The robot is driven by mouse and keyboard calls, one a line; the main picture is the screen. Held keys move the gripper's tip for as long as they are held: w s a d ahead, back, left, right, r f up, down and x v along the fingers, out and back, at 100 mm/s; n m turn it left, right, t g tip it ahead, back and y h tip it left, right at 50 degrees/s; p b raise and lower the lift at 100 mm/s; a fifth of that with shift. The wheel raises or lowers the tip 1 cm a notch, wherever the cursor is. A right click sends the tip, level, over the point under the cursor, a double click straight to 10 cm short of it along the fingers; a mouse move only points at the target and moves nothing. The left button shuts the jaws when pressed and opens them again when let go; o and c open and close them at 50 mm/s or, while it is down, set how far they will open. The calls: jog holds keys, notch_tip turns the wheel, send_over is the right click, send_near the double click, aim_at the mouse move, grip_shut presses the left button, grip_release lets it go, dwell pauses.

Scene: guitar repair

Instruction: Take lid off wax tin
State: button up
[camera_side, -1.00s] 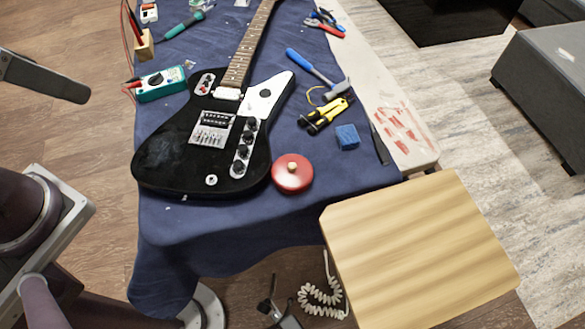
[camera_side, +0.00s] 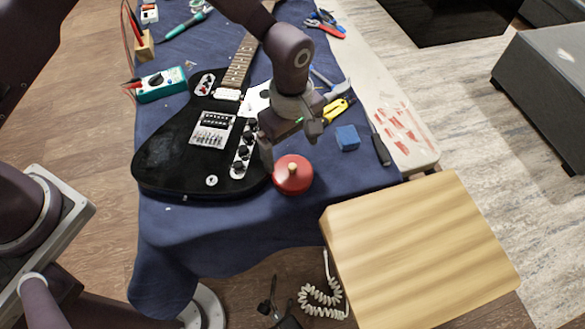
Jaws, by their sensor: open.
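The wax tin (camera_side: 292,182) is round and red and sits on the blue cloth near the lower right edge of the guitar. Its red lid (camera_side: 293,167) is on top, with a small pale wooden knob in the middle. My gripper (camera_side: 289,147) is open and points down just above and behind the tin in the picture. One finger shows to the left of the knob and one shorter-looking one to the right. I cannot tell whether either finger touches the lid.
A black electric guitar (camera_side: 165,160) lies left of the tin. A blue block (camera_side: 347,138), a dark-handled tool (camera_side: 380,150) and yellow-handled pliers (camera_side: 337,107) lie to the right. A teal multimeter (camera_side: 162,84) is at upper left. The cloth (camera_side: 230,235) in front is clear.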

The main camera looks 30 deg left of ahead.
aim_at(292, 166)
notch_tip(292, 166, down, 6)
jog(key=shift+d+f, duration=0.1)
jog(key=shift+d, duration=0.05)
jog(key=c, duration=1.6)
